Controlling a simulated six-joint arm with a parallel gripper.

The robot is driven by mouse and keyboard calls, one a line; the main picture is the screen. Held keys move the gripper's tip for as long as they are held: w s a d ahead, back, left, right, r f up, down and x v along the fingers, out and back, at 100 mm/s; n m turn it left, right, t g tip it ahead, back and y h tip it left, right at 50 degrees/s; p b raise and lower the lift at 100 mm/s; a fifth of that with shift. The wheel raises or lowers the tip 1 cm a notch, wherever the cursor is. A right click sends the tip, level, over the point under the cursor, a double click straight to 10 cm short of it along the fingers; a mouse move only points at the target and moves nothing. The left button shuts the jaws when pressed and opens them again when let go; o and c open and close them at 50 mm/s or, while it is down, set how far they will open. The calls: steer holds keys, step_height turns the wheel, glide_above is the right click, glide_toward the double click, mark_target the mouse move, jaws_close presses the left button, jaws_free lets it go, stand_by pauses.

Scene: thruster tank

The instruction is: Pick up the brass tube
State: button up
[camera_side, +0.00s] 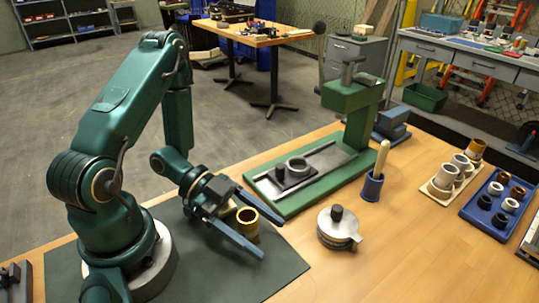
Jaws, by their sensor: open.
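A short brass tube (248,226) stands upright on the dark mat (270,264) in front of my arm. Its open top faces up. My gripper (272,239) is open, with its two long blue-grey fingers pointing toward the lower right. In this view the brass tube appears between the fingers, with one finger passing in front of its lower part and the other behind it. I cannot tell whether either finger touches it.
A green press (355,105) with a base plate stands behind the tube. A round metal pot (338,228) and a blue cup (372,187) with a wooden handle stand to the right. A blue tray (480,213) of rings lies farther right. The front tabletop is clear.

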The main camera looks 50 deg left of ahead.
jaws_close()
steer(key=shift+r, duration=0.15)
